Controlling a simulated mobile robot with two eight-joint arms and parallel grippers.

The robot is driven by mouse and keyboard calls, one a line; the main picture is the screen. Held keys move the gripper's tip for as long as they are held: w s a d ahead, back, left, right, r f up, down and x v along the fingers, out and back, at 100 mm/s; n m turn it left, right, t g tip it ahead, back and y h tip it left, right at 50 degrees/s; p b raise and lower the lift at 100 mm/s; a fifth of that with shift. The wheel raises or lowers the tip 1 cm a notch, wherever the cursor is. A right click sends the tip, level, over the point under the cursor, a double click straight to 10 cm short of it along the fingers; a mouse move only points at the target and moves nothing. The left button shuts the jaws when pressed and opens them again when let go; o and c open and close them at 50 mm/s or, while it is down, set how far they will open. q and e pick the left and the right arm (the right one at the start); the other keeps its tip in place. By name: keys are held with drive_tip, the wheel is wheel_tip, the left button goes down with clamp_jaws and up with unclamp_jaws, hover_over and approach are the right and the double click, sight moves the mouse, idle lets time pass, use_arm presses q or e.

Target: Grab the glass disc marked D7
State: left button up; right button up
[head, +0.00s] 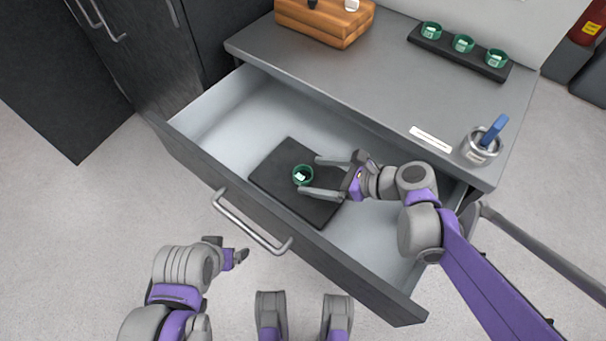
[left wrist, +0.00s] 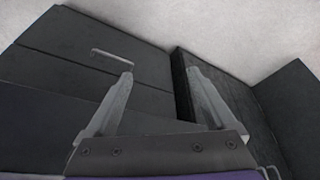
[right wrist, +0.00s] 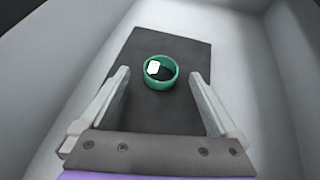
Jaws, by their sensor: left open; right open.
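A green-rimmed disc (head: 302,175) with a white label lies on a dark mat (head: 272,181) inside the open drawer; its marking is too small to read. My right gripper (head: 309,177) is open inside the drawer, its fingers pointing at the disc. In the right wrist view the disc (right wrist: 160,72) sits ahead, roughly centred between the open fingertips, apart from both. My left gripper (head: 242,256) is outside the drawer; the left wrist view shows its fingers (left wrist: 160,72) open and empty, facing dark cabinet fronts.
The open drawer has a front panel (head: 180,150) with a bar handle (head: 247,222). On the counter (head: 385,80) stand a dark tray (head: 480,68) with three green-rimmed discs, a wooden box (head: 318,22) and a metal cup (head: 480,148) holding a blue item. The drawer's left part is empty.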

sight(303, 175)
drive_tip(key=x, duration=0.3)
drive_tip(key=shift+r, duration=0.1)
drive_tip(key=c, duration=1.5)
